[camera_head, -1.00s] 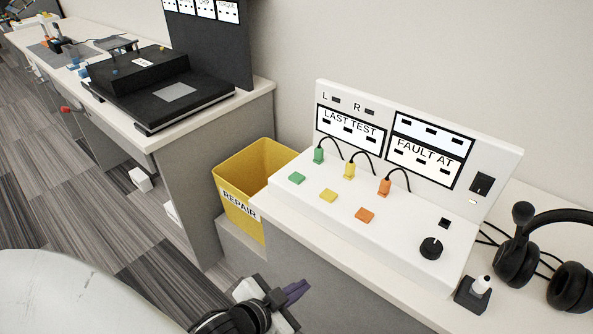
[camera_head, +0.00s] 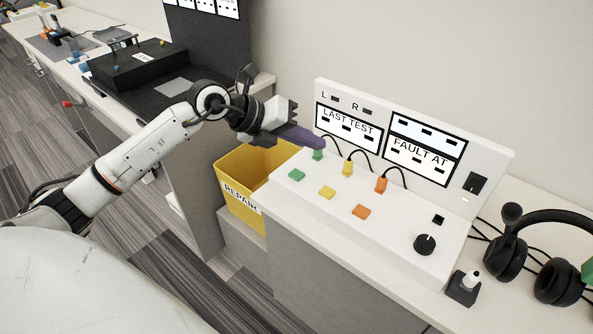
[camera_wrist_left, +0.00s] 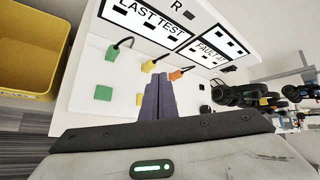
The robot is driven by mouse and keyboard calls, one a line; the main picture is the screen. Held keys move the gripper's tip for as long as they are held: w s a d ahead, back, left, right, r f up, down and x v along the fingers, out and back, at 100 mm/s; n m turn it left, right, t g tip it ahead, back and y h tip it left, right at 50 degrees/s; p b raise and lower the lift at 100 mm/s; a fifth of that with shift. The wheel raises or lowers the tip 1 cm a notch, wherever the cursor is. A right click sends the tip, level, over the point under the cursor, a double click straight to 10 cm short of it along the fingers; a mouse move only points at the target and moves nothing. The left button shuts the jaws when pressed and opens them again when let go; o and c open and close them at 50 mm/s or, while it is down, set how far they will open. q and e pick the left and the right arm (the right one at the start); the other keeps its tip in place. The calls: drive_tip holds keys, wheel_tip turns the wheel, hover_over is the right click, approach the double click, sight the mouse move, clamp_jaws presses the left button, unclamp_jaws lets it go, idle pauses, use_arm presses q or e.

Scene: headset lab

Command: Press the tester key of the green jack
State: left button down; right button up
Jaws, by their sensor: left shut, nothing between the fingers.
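The green jack (camera_head: 318,154) stands plugged in at the left of the white tester (camera_head: 390,230), with a black cable. The green key (camera_head: 297,174) lies in front of it, a small square button. Both show in the left wrist view, the key (camera_wrist_left: 103,93) nearer than the jack (camera_wrist_left: 112,52). My left gripper (camera_head: 318,139) is shut and empty, its purple fingertips above and close to the green jack in the head view. In the left wrist view its fingers (camera_wrist_left: 160,98) point at the tester, right of the green key. My right gripper is not seen.
A yellow key (camera_head: 327,192) and an orange key (camera_head: 361,212) sit right of the green one, with yellow (camera_head: 347,167) and orange (camera_head: 381,184) jacks behind. The yellow repair bin (camera_head: 240,205) is left of the tester. A black headset (camera_head: 530,250) lies at right.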

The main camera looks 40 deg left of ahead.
use_arm(q)
drive_tip(key=a+y, duration=0.1)
drive_tip(key=a, duration=0.1)
drive_tip(key=a+y, duration=0.1)
drive_tip(key=a, duration=0.2)
drive_tip(key=shift+w+a+r+g, duration=0.1)
drive_tip(key=shift+a+g, duration=0.15)
drive_tip(key=shift+g, duration=0.05)
drive_tip(key=b, duration=0.6)
hover_over(292, 175)
wheel_tip(292, 175, down, 8)
drive_tip(key=shift+f, duration=0.45)
idle(0.3)
